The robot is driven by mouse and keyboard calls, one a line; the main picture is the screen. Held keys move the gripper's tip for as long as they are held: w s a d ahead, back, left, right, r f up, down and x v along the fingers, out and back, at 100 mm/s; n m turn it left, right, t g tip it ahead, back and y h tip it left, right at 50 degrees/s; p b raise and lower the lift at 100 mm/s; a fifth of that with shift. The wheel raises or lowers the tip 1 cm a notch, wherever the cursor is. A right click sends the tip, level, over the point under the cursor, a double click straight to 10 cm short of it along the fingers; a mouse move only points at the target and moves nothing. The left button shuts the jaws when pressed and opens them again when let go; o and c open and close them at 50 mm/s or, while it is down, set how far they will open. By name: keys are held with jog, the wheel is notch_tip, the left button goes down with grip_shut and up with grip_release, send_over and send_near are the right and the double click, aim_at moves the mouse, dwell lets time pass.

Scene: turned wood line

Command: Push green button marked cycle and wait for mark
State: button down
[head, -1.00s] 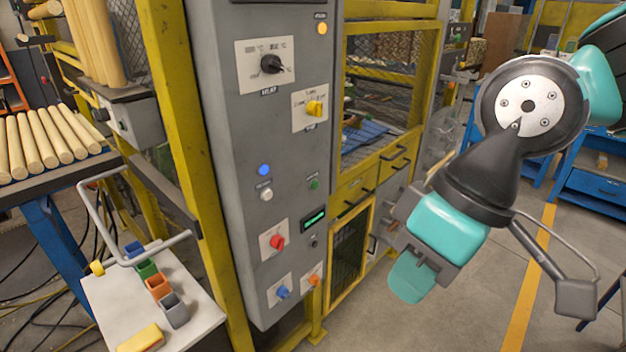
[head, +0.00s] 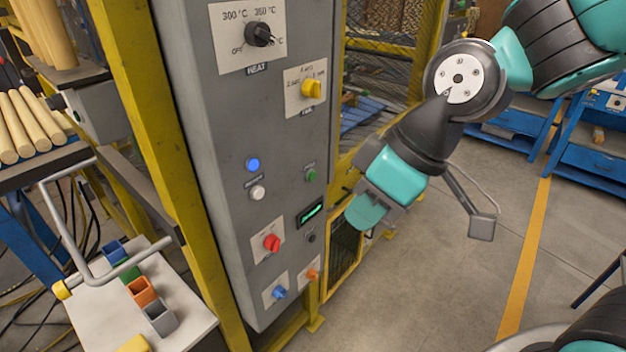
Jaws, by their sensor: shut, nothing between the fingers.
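The green button (head: 311,175) is small and round, on the right part of the grey control panel (head: 230,130); the label below it is too small to read. A small display (head: 310,213) with a green glow sits below it. My gripper (head: 366,213) is shut and empty, to the right of the panel and a little lower in the picture than the button. It appears apart from the panel, with clear space in the picture between its tip and the button.
The panel also has a lit blue button (head: 253,165), a white button (head: 257,192), a red knob (head: 271,243), a black heat knob (head: 259,33) and a yellow knob (head: 311,89). A cart (head: 140,300) with coloured bins stands at lower left. Open floor lies at right.

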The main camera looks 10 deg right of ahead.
aim_at(312, 176)
jog(key=w+d+f+n+t+b, duration=0.1)
jog(key=w+d+f+n+t, duration=0.2)
jog(key=w+f, duration=0.5)
jog(key=w+d+f+n+t+h+b, duration=0.1)
jog(key=w+d+f+n+t+b, duration=0.1)
jog(key=w+d+f, duration=0.4)
jog(key=w+f+n+t, duration=0.1)
jog(key=w+f+n, duration=0.1)
jog(key=w, duration=0.3)
jog(key=shift+w+f+n+t+h+b, duration=0.15)
jog(key=shift+w+n+t+h+b, duration=0.15)
jog(key=shift+n, duration=0.1)
jog(key=w+a+p, duration=0.2)
jog(key=w+a, duration=0.3)
jog(key=w, duration=0.2)
jog(key=shift+w, duration=0.1)
dwell(0.8)
jog(key=shift+w+a, duration=0.25)
